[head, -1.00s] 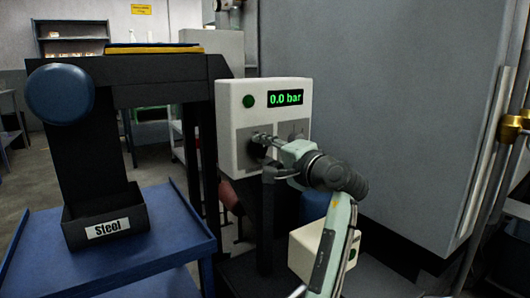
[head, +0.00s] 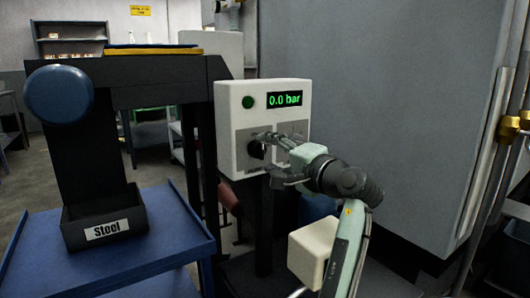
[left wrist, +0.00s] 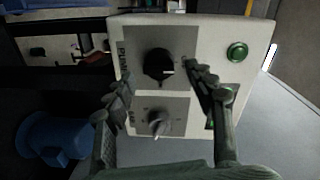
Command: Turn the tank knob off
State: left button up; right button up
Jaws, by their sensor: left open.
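The white control box (head: 233,165) carries two knobs on grey plates. The black knob (left wrist: 159,66) has a white mark pointing right in the left wrist view; in the head view this knob (head: 256,149) is the left one. The grey knob (left wrist: 158,122) sits below it in the wrist view, its pointer downward. My right gripper is out of view.
A display (head: 285,99) on the box reads 0.0 bar, beside a green button (head: 248,102). A blue cart (head: 150,255) with a bin marked Steel (head: 105,225) stands left. A large grey cabinet (head: 390,110) closes off the right.

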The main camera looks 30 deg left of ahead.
pick_arm(q)
jog(key=v, duration=0.9)
jog(key=shift+d, duration=0.2)
